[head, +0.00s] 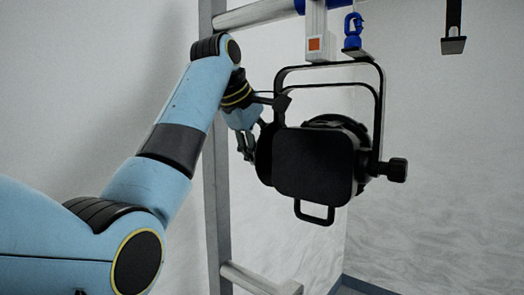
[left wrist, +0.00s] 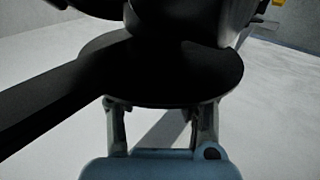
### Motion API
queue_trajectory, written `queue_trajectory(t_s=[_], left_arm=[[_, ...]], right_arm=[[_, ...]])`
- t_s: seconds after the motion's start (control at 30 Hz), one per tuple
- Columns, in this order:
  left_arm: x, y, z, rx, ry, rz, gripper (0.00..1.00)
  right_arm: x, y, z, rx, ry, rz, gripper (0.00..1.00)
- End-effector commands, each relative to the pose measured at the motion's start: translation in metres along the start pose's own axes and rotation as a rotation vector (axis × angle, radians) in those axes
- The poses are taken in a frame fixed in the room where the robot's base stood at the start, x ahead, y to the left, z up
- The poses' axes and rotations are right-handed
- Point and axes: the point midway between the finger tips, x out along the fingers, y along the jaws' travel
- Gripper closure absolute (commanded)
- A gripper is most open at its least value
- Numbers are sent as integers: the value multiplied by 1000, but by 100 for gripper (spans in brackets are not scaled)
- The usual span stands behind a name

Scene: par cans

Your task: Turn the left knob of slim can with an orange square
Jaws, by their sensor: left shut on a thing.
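The black slim can (head: 315,165) hangs in a black yoke (head: 378,100) below a white clamp with an orange square (head: 314,44). My left gripper (head: 264,128) is at the can's left side, its fingers around the left knob's place. It is shut on the left knob, which is mostly hidden by the fingers and dark parts. In the left wrist view, the gripper (left wrist: 160,108) has its two fingers reaching up to a dark round disc (left wrist: 190,75). My right gripper is in neither view.
The can's right knob (head: 397,169) sticks out on the far side. A blue hook (head: 352,32) and a black hanging bracket (head: 453,44) are above. A grey upright post (head: 216,215) stands behind my left arm. The space right of the can is clear.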

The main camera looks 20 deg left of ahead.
Motion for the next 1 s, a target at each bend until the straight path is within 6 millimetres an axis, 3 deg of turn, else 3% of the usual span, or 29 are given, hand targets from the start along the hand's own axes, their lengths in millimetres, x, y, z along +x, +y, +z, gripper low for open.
queue_trajectory(t_s=[0.4,1.0], left_arm=[[0,2,0,0,-1,-211,98],[1,2,0,1,-1,-246,98]], right_arm=[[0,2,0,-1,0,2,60],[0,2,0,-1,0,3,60]])
